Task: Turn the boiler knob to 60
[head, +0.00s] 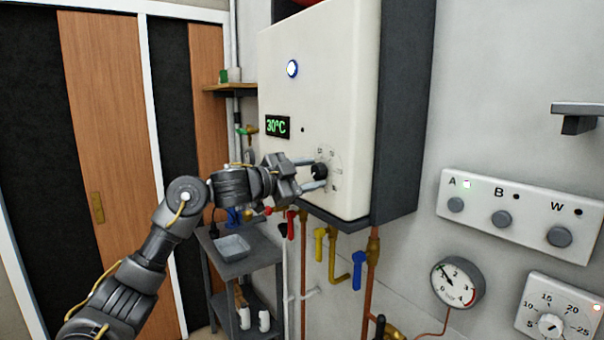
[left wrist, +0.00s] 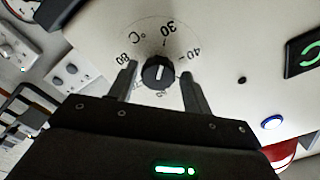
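The round black boiler knob (head: 319,171) sits low on the front panel within a printed scale. It also shows in the left wrist view (left wrist: 158,72), with 30, 40 and 80 legible around it and other marks partly hidden. My left gripper (head: 318,174) is open, with one finger on each side of the knob. In the left wrist view its fingers (left wrist: 159,80) show a gap on both sides of the knob. My right gripper is not in view.
Pipes with red, yellow and blue valve handles (head: 357,271) hang below the boiler. A grey cart (head: 245,262) stands below left. A panel with A, B and W buttons (head: 520,212), a gauge (head: 458,283) and a dial thermostat (head: 560,312) are at the right.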

